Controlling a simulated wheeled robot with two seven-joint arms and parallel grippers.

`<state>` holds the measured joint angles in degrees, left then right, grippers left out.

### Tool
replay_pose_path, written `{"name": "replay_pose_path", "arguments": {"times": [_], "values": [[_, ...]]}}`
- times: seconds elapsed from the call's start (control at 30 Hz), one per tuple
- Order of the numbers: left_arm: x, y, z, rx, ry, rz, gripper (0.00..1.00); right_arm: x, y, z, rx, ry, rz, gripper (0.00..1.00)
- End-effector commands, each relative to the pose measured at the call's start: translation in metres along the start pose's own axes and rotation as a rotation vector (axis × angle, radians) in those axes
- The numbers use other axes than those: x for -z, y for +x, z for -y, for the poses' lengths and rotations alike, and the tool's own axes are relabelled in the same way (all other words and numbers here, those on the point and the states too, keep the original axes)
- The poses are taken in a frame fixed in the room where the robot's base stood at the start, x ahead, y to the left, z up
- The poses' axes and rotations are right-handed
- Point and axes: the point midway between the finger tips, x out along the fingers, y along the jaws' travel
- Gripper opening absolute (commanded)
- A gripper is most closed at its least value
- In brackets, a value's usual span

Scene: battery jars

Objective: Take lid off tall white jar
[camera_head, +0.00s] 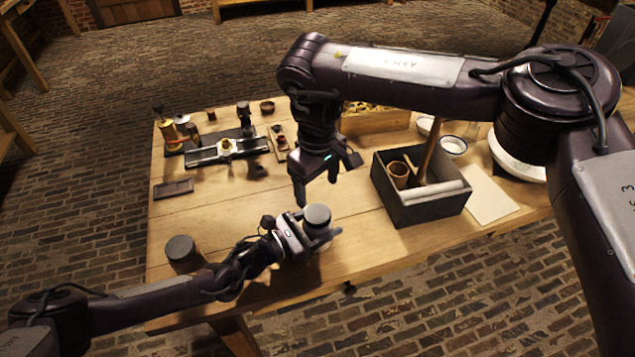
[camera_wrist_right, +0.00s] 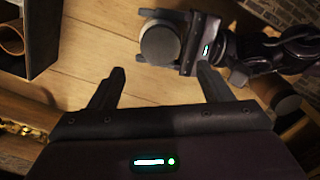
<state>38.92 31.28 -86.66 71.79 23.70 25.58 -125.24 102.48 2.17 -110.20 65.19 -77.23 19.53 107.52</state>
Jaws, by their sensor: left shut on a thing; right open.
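A jar with a round grey lid (camera_head: 317,214) stands at the front of the table. Its body is mostly hidden, so I cannot tell its colour or height. My left gripper (camera_head: 319,236) is shut around this jar from the left, below the lid. My right gripper (camera_head: 316,190) is open and empty, pointing down above and just behind the lid. In the right wrist view the lid (camera_wrist_right: 160,45) lies beyond the open fingers (camera_wrist_right: 160,75), apart from them.
A brown jar with a dark grey lid (camera_head: 182,254) stands at the front left. A dark box (camera_head: 425,208) with a small pot and a roll is to the right. A brass-and-black apparatus (camera_head: 225,148) is at the back left. Bare wood lies between.

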Motion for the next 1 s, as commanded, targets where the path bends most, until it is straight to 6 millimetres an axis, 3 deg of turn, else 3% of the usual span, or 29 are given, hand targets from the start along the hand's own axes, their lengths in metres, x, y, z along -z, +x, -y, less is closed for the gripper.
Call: {"name": "replay_pose_path", "arguments": {"times": [0.1, 0.33, 0.47, 0.8, 1.0], "values": [[-0.001, 0.000, 0.000, 0.000, 0.001, 0.002, 0.00, 0.000, 0.000, 0.000, 0.001, 0.207, 0.001, 0.72], [-0.001, 0.000, 0.000, 0.000, 0.001, 0.002, 0.00, 0.000, 0.000, 0.000, 0.001, 0.444, 0.001, 0.72], [-0.001, 0.000, 0.000, 0.000, 0.001, 0.002, 0.00, -0.001, 0.006, 0.000, 0.001, 0.481, 0.003, 0.72], [-0.001, 0.000, 0.000, 0.000, 0.001, 0.003, 0.00, -0.001, 0.056, 0.001, 0.000, 0.480, 0.004, 0.72], [-0.001, 0.000, 0.000, 0.000, 0.001, 0.002, 0.00, 0.000, 0.076, 0.000, 0.000, 0.480, 0.001, 0.72]]}}
